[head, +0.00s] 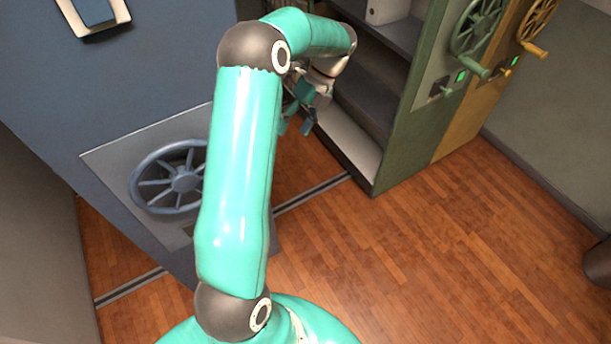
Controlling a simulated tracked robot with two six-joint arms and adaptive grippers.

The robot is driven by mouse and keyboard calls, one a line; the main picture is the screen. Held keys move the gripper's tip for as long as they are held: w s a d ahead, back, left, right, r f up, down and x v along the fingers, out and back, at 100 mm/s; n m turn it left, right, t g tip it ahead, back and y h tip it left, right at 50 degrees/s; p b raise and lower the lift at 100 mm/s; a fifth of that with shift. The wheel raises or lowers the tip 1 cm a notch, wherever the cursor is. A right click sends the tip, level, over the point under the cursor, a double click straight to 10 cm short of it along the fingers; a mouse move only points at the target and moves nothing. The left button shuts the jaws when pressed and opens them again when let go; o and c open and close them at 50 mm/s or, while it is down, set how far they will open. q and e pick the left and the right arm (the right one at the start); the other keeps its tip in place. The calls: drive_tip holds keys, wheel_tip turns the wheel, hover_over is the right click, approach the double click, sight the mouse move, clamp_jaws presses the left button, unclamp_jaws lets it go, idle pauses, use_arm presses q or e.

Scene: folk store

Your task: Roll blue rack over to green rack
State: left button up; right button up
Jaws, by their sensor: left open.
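The blue rack (150,90) stands at the left, with a blue spoked handwheel (182,180) on a grey plate low on its end panel. My left arm covers the wheel's right part. The green rack (408,125) stands at the right, with a green handwheel (478,28) and a small green light on its end panel. A gap lies between the two racks. My left gripper (296,125) is open and empty at this gap, in front of the green rack's shelves. Its fingers point down and it appears to touch nothing. My right gripper is not in view.
A floor rail (312,191) runs across the wood floor (400,260) between the racks. A yellow rack (480,95) with its own wheel stands against the green one. A dark round object (599,262) is at the right edge. The floor at the lower right is clear.

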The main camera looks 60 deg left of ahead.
use_arm(q)
drive_tip(key=w+f, duration=0.8)
drive_tip(key=f, duration=0.1)
drive_tip(key=w+b+x, duration=0.1)
drive_tip(key=b+x, duration=0.6)
drive_tip(key=x, duration=0.7)
drive_tip(key=shift+w+f, duration=0.2)
drive_tip(key=shift+f, duration=0.15)
drive_tip(key=shift+s, duration=0.1)
idle(0.4)
drive_tip(key=shift+s+r+p, duration=0.9)
drive_tip(key=shift+s+r, duration=0.2)
drive_tip(key=shift+s, duration=2.15)
drive_tip(key=shift+s+r+p, duration=0.9)
drive_tip(key=shift+s+r, duration=0.2)
drive_tip(key=shift+s, duration=2.1)
drive_tip(key=shift+s+r+p, duration=0.9)
drive_tip(key=shift+s+r, duration=0.2)
drive_tip(key=shift+s, duration=2.15)
drive_tip(key=shift+c, duration=0.3)
clamp_jaws()
